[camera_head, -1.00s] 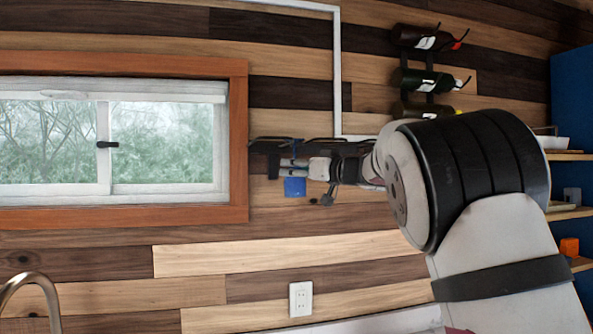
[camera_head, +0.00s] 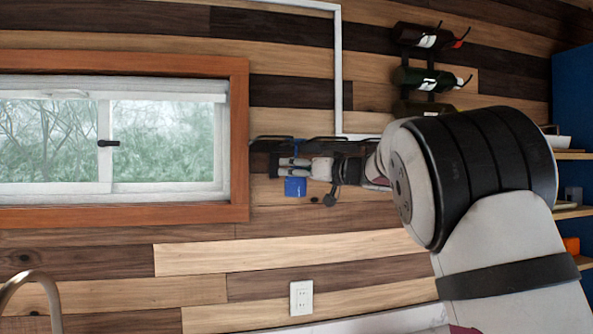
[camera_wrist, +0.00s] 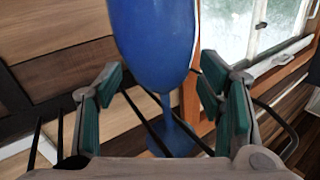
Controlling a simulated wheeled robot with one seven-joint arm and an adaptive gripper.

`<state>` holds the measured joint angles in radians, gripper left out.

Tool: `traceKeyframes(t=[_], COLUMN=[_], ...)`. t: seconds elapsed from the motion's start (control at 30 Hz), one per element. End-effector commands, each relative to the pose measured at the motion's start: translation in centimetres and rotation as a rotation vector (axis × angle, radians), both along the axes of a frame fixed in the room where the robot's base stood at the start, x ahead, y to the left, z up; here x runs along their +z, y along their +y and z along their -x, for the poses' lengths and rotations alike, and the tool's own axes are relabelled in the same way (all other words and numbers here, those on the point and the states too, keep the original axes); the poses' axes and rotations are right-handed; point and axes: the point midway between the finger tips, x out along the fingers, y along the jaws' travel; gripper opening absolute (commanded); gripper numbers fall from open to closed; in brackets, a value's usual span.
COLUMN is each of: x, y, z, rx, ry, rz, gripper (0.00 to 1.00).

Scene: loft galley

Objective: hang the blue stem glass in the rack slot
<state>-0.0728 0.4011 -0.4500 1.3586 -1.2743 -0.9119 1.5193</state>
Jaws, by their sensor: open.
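The blue stem glass (camera_wrist: 155,40) is upside down, its bowl near the wrist camera. Its thin stem passes between two dark rods of the rack (camera_wrist: 199,138), with the foot (camera_wrist: 172,142) at the rods' far side. In the head view the blue bowl (camera_head: 295,187) shows below my gripper, and the dark rack (camera_head: 265,146) is on the wall just above. My gripper (camera_wrist: 165,92) is open, its green-padded fingers on either side of the glass with gaps visible. In the head view my gripper (camera_head: 282,169) partly hides the stem. Whether the foot rests on the rods is unclear.
The window (camera_head: 110,145) with its wooden frame is left of the rack. Wall-mounted bottles (camera_head: 428,78) are above right, close to my arm. A blue cabinet with shelves (camera_head: 574,212) stands at the far right.

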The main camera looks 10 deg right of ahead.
Motion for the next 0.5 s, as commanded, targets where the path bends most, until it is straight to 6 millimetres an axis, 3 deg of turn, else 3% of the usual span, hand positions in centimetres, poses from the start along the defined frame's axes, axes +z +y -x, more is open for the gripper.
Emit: traceKeyframes(t=[0.5], x=[0.0], y=[-4.8], z=[8.2], rx=[-0.002], ry=[-0.001], rz=[0.000], gripper=[0.62])
